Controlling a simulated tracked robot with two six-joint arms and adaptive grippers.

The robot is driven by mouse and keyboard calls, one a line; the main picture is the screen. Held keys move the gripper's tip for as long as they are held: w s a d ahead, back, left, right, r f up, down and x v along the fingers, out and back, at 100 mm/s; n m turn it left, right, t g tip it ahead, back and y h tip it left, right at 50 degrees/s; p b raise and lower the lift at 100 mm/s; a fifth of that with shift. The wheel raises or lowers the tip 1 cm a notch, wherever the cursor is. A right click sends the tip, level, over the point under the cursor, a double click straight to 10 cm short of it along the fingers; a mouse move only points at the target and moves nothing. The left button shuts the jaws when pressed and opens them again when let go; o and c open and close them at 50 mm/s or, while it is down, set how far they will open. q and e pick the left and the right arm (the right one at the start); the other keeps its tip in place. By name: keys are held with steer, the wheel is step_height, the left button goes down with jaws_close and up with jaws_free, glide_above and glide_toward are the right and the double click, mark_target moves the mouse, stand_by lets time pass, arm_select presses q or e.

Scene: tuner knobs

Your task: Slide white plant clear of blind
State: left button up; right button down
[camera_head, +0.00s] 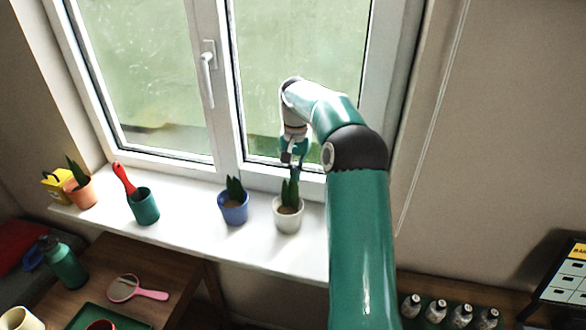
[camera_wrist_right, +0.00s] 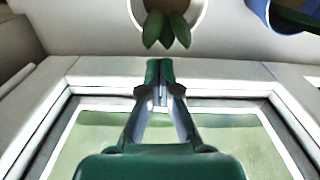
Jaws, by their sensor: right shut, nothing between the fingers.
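The white plant pot (camera_head: 288,220) with upright green leaves stands on the window sill, the rightmost of the pots there. In the right wrist view its leaves (camera_wrist_right: 168,30) show at the top, with part of the white rim around them. My right gripper (camera_head: 297,172) is beside the white plant, on the window side, at about leaf height. In the right wrist view my right gripper (camera_wrist_right: 160,68) has its fingers together and holds nothing. There is a gap between the fingertips and the leaves. I see no blind for certain. My left gripper is not in view.
A blue pot (camera_head: 233,212) with a plant stands left of the white one. Further left are a green pot (camera_head: 144,208) with a red-handled tool and an orange pot (camera_head: 82,193). The window handle (camera_head: 207,62) juts out above. A thin cord (camera_head: 432,120) hangs at the right wall.

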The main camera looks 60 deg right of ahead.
mark_target(288, 216)
step_height(288, 216, down, 7)
steer(key=shift+w+r, duration=0.1)
steer(key=shift+r, duration=0.05)
stand_by(0.4)
steer(key=shift+a, duration=0.15)
steer(key=s+a+b, duration=0.1)
steer(key=a, duration=0.2)
steer(key=a+b, duration=0.2)
steer(key=s+a+b, duration=0.1)
steer(key=a+b, duration=0.1)
steer(key=a, duration=0.1)
steer(key=shift+s+a, duration=0.45)
steer(key=shift+a, duration=0.15)
steer(key=shift+r, duration=0.15)
